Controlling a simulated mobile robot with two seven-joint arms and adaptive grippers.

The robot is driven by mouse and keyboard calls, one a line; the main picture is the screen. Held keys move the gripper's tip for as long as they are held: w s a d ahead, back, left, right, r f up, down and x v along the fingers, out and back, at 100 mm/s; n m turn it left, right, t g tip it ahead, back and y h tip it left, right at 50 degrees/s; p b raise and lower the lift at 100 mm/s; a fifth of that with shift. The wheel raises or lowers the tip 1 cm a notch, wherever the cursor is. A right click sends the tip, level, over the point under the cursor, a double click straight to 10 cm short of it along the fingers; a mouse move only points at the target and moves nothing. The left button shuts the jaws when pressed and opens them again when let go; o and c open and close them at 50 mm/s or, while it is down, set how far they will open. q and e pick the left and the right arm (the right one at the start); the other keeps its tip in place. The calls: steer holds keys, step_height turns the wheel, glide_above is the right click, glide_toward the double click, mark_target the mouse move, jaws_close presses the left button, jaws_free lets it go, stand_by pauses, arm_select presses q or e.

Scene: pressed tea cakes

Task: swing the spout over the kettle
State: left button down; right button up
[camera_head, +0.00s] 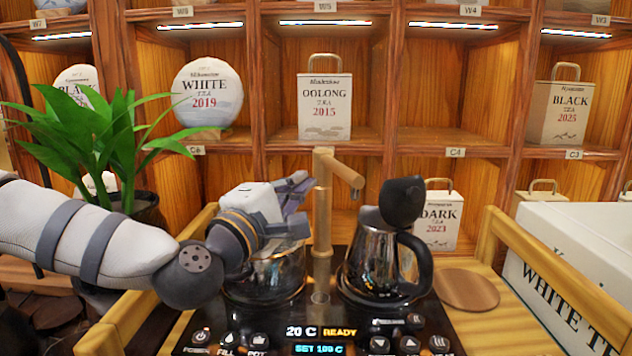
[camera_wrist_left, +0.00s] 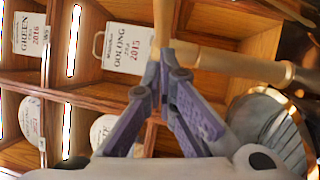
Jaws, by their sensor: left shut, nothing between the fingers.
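The kettle is dark and shiny, with a black handle at right. My left gripper (camera_head: 305,185) is shut and empty, just left of the post's top. In the left wrist view, its fingertips (camera_wrist_left: 165,78) meet close beside the spout (camera_wrist_left: 163,15) and post (camera_wrist_left: 230,65); whether they touch cannot be told. My right gripper is not in view.
A glass pot (camera_head: 265,278) stands under my left gripper. The control panel (camera_head: 318,335) reads 20 C READY. A round wooden coaster (camera_head: 467,289) lies right of the kettle. Shelves of tea tins stand behind, a plant (camera_head: 100,140) at left, and a white box (camera_head: 570,270) at right.

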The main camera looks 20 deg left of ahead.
mark_target(341, 176)
arm_select(q)
steer(key=d, duration=0.1)
steer(key=w+d, duration=0.1)
steer(key=shift+w+d+r, duration=0.3)
steer(key=shift+d+r, duration=0.05)
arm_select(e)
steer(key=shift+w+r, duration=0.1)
arm_select(q)
steer(key=d+n+y, duration=0.1)
steer(key=y, duration=0.1)
steer(key=w+d+n+y+p, duration=0.1)
steer(key=y, duration=0.1)
steer(key=d+n+y, duration=0.1)
steer(key=y, duration=0.1)
steer(key=shift+w+d+r, duration=0.15)
steer(key=shift+d, duration=0.25)
steer(key=shift+w+d+n+y+p, duration=0.3)
steer(key=shift+w+d+p, duration=0.05)
steer(key=shift+p, duration=0.05)
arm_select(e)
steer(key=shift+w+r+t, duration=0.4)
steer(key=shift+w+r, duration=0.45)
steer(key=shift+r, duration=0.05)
arm_select(q)
steer(key=shift+f, duration=0.25)
